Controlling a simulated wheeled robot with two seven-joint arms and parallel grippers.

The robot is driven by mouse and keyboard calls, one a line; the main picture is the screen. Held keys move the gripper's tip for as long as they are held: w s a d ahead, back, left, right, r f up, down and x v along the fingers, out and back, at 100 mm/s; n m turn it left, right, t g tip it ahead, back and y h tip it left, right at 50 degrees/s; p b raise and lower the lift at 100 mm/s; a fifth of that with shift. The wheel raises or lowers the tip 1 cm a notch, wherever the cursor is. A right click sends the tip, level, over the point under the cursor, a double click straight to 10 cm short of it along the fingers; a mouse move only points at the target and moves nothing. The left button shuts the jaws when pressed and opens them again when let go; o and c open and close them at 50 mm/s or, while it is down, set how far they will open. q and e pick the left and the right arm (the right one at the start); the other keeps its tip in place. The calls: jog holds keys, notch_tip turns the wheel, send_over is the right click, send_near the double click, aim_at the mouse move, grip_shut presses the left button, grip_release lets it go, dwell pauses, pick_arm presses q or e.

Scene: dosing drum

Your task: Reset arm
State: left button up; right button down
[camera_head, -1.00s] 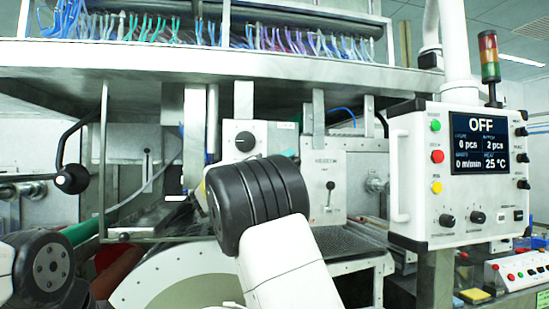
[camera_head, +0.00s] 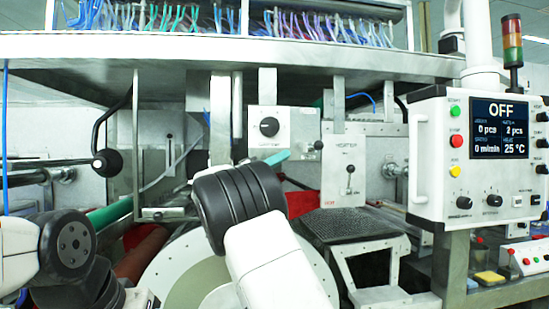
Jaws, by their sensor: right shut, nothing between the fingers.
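My right arm rises from the bottom centre. Its black ribbed wrist end, with the right gripper (camera_head: 238,205), is in front of the drum machine. The fingers are hidden behind the wrist, and I see no object held there. My left arm shows only as a white link with a black round joint (camera_head: 70,245) at the lower left; its gripper is out of view. The drum (camera_head: 175,265), a pale round disc with a bolted rim, is low in the centre, partly covered by my right arm.
A control panel (camera_head: 428,150) reading OFF stands at the right beside a signal tower (camera_head: 511,42). A metal overhead shelf (camera_head: 300,58) spans the back. A black perforated step (camera_head: 355,225) lies right of my right arm. A lever with a black knob (camera_head: 107,162) sticks out at the left.

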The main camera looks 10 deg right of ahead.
jog(key=s+d+f+n+g+y, duration=0.1)
jog(key=s+d+f+y, duration=0.15)
jog(key=d+f, duration=0.35)
jog(key=s+d+f+n+g+y, duration=0.2)
jog(key=d+f+y, duration=0.2)
jog(key=d, duration=0.5)
jog(key=s+d+f+n+y, duration=0.25)
jog(key=s+f+y, duration=0.25)
jog(key=s+f, duration=0.3)
jog(key=s+a+f+n+y, duration=0.1)
jog(key=s+a+f+y, duration=0.2)
jog(key=s, duration=0.4)
jog(key=s+a+f+n+t+y, duration=0.1)
jog(key=s+a+f+y, duration=0.2)
jog(key=s+a+y, duration=0.2)
jog(key=s+a+f+n+t+y, duration=0.1)
jog(key=s+a+f+y, duration=0.3)
jog(key=s+a, duration=0.4)
jog(key=shift+s+y, duration=0.55)
jog(key=shift+s, duration=0.55)
